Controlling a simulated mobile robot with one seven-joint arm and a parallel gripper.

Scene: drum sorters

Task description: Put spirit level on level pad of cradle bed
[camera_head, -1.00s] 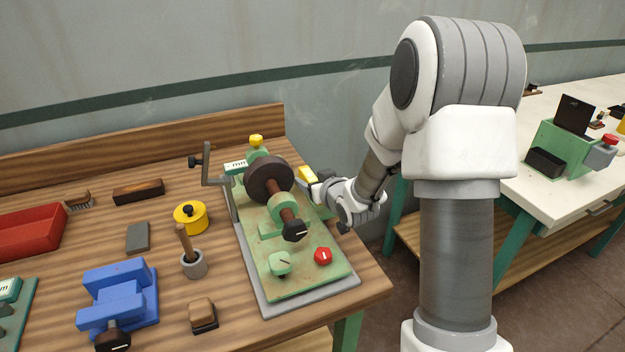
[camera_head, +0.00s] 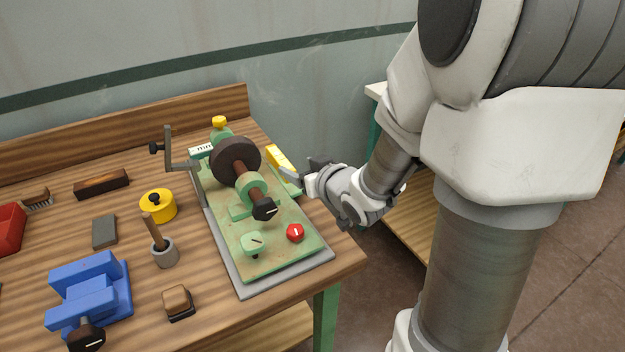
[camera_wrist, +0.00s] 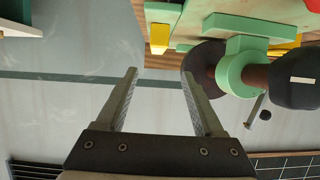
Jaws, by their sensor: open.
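The spirit level, a yellow bar (camera_head: 278,157), lies at the right rear of the green cradle bed (camera_head: 285,245), beside the dark drum (camera_head: 236,158). It seems to rest on a green pad at the bed's right edge; the contact is partly hidden. In the wrist view, which is upside down, a yellow end (camera_wrist: 159,38), apparently the level's, shows against a green piece (camera_wrist: 163,12). My gripper (camera_head: 303,169) is just right of the level. Its fingers (camera_wrist: 160,100) are open, with nothing between them, apart from the level.
A yellow pot (camera_head: 158,205), a grey cup (camera_head: 165,253) and a blue vise (camera_head: 92,295) stand left. Open space lies right of the bench.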

